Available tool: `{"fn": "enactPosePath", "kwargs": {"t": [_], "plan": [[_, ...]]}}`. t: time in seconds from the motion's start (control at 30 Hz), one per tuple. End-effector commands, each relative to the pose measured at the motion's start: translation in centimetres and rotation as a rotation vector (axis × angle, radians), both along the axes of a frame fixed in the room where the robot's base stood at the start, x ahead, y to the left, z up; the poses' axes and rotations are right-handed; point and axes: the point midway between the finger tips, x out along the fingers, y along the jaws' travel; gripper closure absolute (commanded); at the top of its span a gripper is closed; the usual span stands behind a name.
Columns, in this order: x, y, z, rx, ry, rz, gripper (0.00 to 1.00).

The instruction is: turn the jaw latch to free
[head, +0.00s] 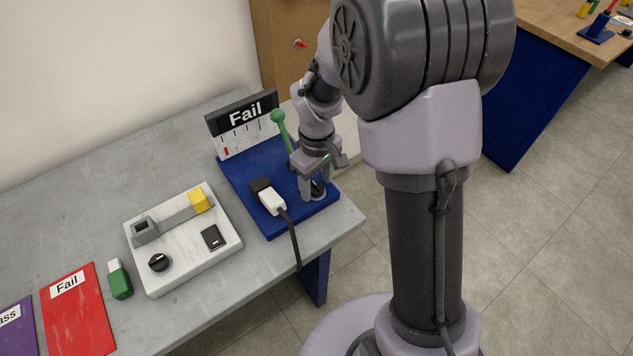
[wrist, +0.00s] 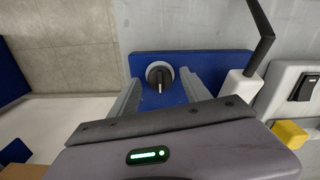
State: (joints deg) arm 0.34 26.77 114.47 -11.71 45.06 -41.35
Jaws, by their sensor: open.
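The jaw latch appears to be the round black knob (wrist: 160,76) with a raised grip and a pale pointer line, set in a light ring on the blue base (wrist: 190,64). In the wrist view its pointer line runs toward the bottom of the picture. In the head view the knob (head: 318,189) is partly hidden by my fingers, near the front right corner of the blue base (head: 262,212). My gripper (wrist: 165,84) is open, with one finger on each side of the knob. It also shows in the head view (head: 316,194). I cannot tell whether the fingers touch it.
A green-knobbed lever (head: 279,118) and a "Fail" gauge (head: 243,122) stand behind. A white panel (head: 180,262), green stick (head: 119,279) and red "Fail" card (head: 78,318) are further left.

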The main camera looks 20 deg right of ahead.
Motion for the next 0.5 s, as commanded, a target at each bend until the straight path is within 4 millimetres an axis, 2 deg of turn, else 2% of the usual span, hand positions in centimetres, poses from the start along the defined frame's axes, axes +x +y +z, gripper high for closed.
{"fn": "enactPosePath", "kwargs": {"t": [0.03,0.3,0.33,0.5], "plan": [[0.0,0.0,0.03,0.0,0.0,0.0,0.44],[0.01,0.0,0.05,0.0,0.0,0.0,0.97],[0.01,0.0,0.05,0.0,0.0,0.0,1.0],[0.01,0.0,0.06,0.0,0.0,-0.007,1.0]]}}
